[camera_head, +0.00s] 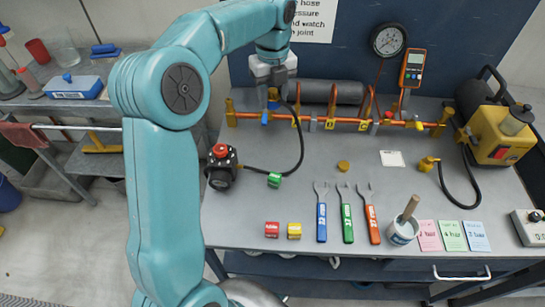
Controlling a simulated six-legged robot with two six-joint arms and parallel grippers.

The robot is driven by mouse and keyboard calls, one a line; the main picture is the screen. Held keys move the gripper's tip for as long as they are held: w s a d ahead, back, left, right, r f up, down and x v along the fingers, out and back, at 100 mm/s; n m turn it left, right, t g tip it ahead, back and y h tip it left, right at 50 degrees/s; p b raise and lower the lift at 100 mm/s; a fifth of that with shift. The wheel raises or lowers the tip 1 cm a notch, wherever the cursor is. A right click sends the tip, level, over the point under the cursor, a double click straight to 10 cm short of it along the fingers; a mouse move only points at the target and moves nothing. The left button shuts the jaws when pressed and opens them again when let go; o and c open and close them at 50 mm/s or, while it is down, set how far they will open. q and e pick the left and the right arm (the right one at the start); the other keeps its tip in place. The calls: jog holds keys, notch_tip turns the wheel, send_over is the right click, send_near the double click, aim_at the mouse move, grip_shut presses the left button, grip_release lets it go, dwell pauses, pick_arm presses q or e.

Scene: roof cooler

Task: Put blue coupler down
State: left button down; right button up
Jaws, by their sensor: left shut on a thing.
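My left gripper (273,97) hangs over the left part of the copper pipe manifold (340,121), pointing down and shut. A small blue piece, which looks like the blue coupler (265,117), shows at its fingertips, in front of the pipe. The fingers partly hide it, and I cannot tell whether it touches the pipe. A green coupler (274,180) lies on the grey bench by the black hose. A red coupler (272,229) and a yellow coupler (294,230) sit side by side near the front edge. My right gripper is not in view.
Blue, green and orange-red wrenches (348,217) lie in front. A black pump with a red knob (221,166) is at left, a yellow machine (497,130) at right. The bench's middle is mostly clear.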

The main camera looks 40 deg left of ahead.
pick_arm(q)
jog(key=shift+s+a+f+m, duration=0.1)
jog(key=shift+a+f+m, duration=0.15)
jog(key=shift+a+m, duration=0.05)
jog(key=b, duration=0.1)
send_near(271, 158)
jog(key=shift+s+a, duration=0.15)
notch_tip(271, 158, down, 5)
jog(key=shift+f, duration=0.2)
jog(key=shift+f, duration=0.1)
jog(key=shift+w+f+b, duration=0.2)
jog(key=shift+f+b, duration=0.3)
jog(key=c, duration=0.6)
grip_release()
jog(key=shift+c, duration=0.2)
jog(key=shift+r, duration=0.1)
notch_tip(271, 158, up, 13)
jog(key=p, duration=0.1)
